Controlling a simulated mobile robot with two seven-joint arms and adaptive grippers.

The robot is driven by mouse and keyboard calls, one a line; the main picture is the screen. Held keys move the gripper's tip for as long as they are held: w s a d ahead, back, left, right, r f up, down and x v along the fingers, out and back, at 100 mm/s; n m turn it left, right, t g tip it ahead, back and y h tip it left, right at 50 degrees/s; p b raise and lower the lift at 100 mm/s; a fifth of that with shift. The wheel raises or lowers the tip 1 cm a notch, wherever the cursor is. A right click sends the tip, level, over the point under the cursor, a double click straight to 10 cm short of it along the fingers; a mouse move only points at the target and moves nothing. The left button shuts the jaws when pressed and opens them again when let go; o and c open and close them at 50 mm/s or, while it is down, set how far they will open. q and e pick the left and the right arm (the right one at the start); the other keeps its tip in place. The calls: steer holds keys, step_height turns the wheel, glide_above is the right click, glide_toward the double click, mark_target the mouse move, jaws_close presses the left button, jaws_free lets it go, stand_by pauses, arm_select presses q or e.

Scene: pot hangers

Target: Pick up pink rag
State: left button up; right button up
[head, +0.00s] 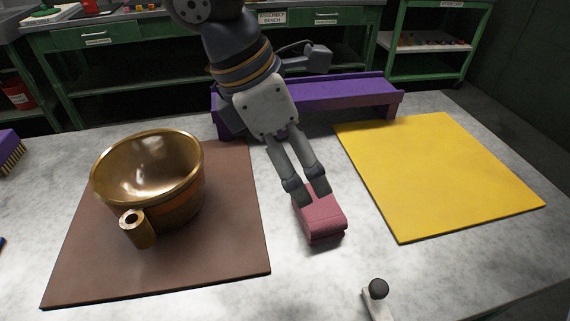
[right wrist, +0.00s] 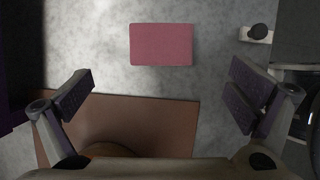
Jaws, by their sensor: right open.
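The pink rag (head: 322,218) is a folded block on the grey table between the brown mat and the yellow mat. It also shows as a pink rectangle (right wrist: 161,45) in the upper middle of the right wrist view. My right gripper (head: 308,190) points down over the rag's far end, and its fingers hide part of it in the head view. In the right wrist view the gripper (right wrist: 160,88) is open with its fingers wide apart. The rag lies beyond the fingertips, with nothing between them. My left gripper is not in view.
A brass pot (head: 150,175) stands on the brown mat (head: 220,255) at the left. The yellow mat (head: 435,175) at the right is empty. A purple rack (head: 345,95) stands behind. A small black-knobbed piece (head: 378,290) is at the near edge.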

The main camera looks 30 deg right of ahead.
glide_above(317, 203)
steer(key=a, duration=0.2)
step_height(317, 203, down, 5)
steer(key=shift+w+d+b, duration=0.1)
steer(key=shift+d+b, duration=0.05)
steer(key=shift+b, duration=0.2)
steer(key=x, duration=0.6)
steer(key=shift+f+b, duration=0.3)
steer(key=shift+b, duration=0.1)
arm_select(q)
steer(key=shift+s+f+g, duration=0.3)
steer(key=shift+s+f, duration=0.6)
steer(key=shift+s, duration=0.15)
arm_select(e)
steer(key=shift+w, duration=0.1)
steer(key=shift+r, duration=0.1)
steer(key=shift+c, duration=0.6)
steer(key=c, duration=1)
